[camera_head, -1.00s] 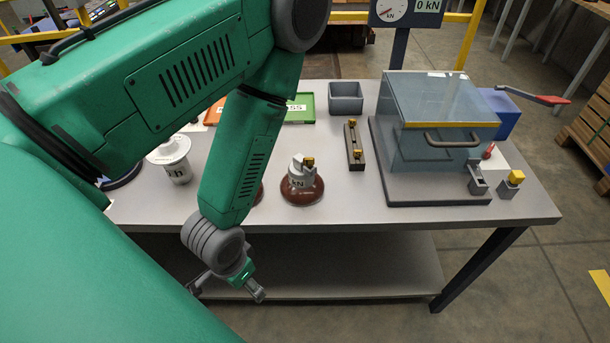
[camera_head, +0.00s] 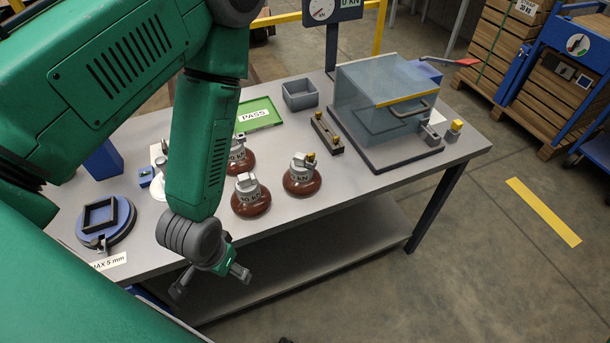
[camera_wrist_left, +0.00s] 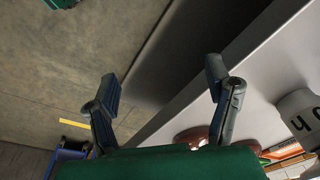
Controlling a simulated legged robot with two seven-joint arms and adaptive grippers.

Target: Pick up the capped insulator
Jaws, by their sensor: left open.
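Several brown disc insulators with grey metal caps stand on the table (camera_head: 330,205). One (camera_head: 302,182) has a small brass-coloured piece on its cap and stands at the right. Another (camera_head: 251,204) stands left of it near the front edge, and a third (camera_head: 242,164) is behind, partly hidden by my arm. I cannot tell which is meant by capped. My left gripper (camera_head: 210,280) is open and empty, hanging in front of the table's front edge, apart from the insulators. Its spread fingers (camera_wrist_left: 160,88) show in the left wrist view, with a brown rim (camera_wrist_left: 190,137) beyond. My right gripper is not in view.
A clear-lidded box (camera_head: 375,85), a narrow dark block (camera_head: 326,132), a grey bin (camera_head: 300,95) and a green PASS tray (camera_head: 262,121) stand behind. A blue round fixture (camera_head: 108,222) is at the left. A white lettered piece (camera_wrist_left: 300,112) shows in the wrist view.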

